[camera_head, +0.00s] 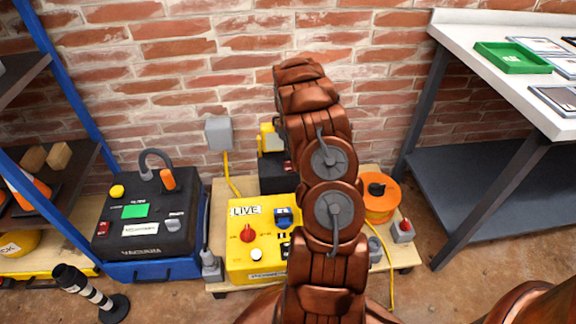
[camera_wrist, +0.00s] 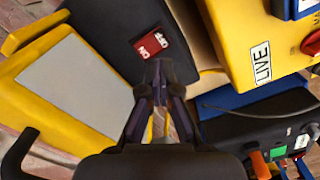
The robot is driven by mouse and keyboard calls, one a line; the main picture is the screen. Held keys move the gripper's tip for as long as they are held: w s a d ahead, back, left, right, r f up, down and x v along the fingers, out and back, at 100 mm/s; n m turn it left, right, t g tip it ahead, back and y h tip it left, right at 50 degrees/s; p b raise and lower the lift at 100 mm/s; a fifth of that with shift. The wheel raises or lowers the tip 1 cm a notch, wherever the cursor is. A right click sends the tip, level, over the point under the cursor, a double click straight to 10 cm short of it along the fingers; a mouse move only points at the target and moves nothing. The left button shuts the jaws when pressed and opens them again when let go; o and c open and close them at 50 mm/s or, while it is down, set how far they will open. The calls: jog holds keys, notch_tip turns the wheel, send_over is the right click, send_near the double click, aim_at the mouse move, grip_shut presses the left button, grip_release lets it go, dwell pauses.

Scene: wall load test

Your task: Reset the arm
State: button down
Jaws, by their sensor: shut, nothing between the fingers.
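In the wrist view my gripper (camera_wrist: 159,68) is shut and empty, its fingertips together in front of a black box (camera_wrist: 115,30) with a red on/off switch (camera_wrist: 152,41). I cannot tell whether the tips touch the box. In the head view my copper-coloured arm stands raised in the middle, bent at its joints. My gripper is hidden there behind the arm. The black box (camera_head: 275,174) shows partly at the arm's left side, with a yellow part (camera_head: 269,138) on top.
A yellow "LIVE" box (camera_head: 262,265) with a red knob stands on a low wooden platform (camera_head: 222,196). A black vacuum unit (camera_head: 150,217) is left of it, an orange reel (camera_head: 382,208) right. A blue-framed shelf (camera_head: 60,75) and a workbench (camera_head: 470,26) flank the brick wall (camera_head: 200,60).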

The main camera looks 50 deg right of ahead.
dwell(0.3)
jog(key=s+a+r+m+p, duration=0.15)
jog(key=a+r+p, duration=0.35)
jog(key=a+r, duration=0.5)
jog(key=s+a+r+g+p, duration=0.1)
jog(key=s+a+r+p, duration=0.35)
jog(key=r, duration=0.95)
jog(key=s+a+r+m+p, duration=0.1)
jog(key=a+r+p, duration=0.6)
jog(key=r, duration=0.6)
jog(key=s+a+r+p, duration=0.8)
jog(key=s+a+r, duration=0.2)
jog(key=s, duration=0.3)
jog(key=s+a+r+m+p, duration=0.1)
jog(key=s+a+r+p, duration=0.7)
jog(key=s+a+r, duration=0.3)
jog(key=shift+s+a+r+g, duration=0.15)
jog(key=shift+s+a+g, duration=0.35)
jog(key=shift+s, duration=0.5)
jog(key=shift+m, duration=0.25)
